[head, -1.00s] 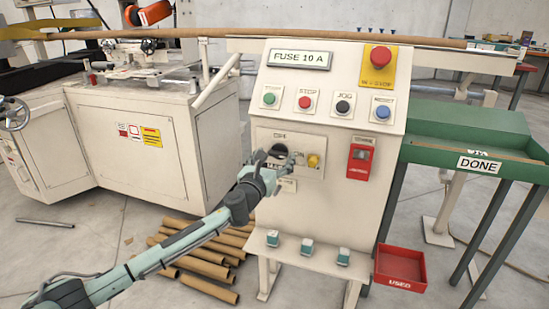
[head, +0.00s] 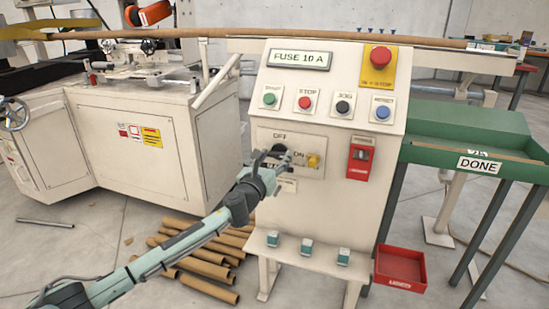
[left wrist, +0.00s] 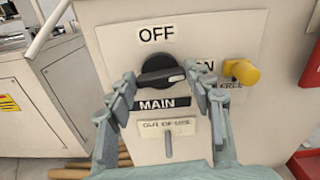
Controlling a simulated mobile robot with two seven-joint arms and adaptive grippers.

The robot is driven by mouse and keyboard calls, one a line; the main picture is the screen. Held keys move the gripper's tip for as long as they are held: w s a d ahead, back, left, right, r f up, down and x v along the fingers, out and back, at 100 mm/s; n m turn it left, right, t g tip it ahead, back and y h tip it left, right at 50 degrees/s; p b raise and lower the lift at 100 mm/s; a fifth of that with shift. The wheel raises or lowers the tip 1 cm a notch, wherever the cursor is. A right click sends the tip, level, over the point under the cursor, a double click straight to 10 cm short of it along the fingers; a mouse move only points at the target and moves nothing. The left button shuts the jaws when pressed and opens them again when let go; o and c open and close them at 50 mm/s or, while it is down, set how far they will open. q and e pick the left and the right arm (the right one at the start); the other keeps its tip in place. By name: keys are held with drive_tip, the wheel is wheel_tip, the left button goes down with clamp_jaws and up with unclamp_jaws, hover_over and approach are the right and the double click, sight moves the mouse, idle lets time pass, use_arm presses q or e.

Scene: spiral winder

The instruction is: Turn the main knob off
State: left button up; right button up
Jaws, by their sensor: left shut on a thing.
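The main knob (left wrist: 160,74) is black and round with a raised bar grip. It sits on the cream cabinet front, under an OFF label (left wrist: 157,34) and above a MAIN label (left wrist: 164,104). An ON label is partly hidden at its right. The bar lies nearly level, slightly raised at its right end. My left gripper (left wrist: 161,78) is shut on the knob, one fingertip at each end of the bar. In the head view the left gripper (head: 268,166) partly covers the knob (head: 279,150). My right gripper is not in view.
A yellow knob (left wrist: 243,72) sits close to the right. A red box switch (head: 361,158) is further right, with a row of buttons (head: 304,102) and a red emergency stop (head: 380,57) above. A shelf (head: 308,251) juts out below; cardboard tubes (head: 205,265) lie on the floor.

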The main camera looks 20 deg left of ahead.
use_arm(q)
drive_tip(key=n, duration=0.6)
drive_tip(key=shift+a+f, duration=0.1)
drive_tip(key=shift+f, duration=0.05)
drive_tip(key=n, duration=0.5)
drive_tip(key=shift+n, duration=0.3)
drive_tip(key=shift+f+n, duration=0.1)
drive_tip(key=shift+n, duration=0.8)
drive_tip(key=shift+a+n, duration=0.1)
drive_tip(key=shift+n, duration=1.5)
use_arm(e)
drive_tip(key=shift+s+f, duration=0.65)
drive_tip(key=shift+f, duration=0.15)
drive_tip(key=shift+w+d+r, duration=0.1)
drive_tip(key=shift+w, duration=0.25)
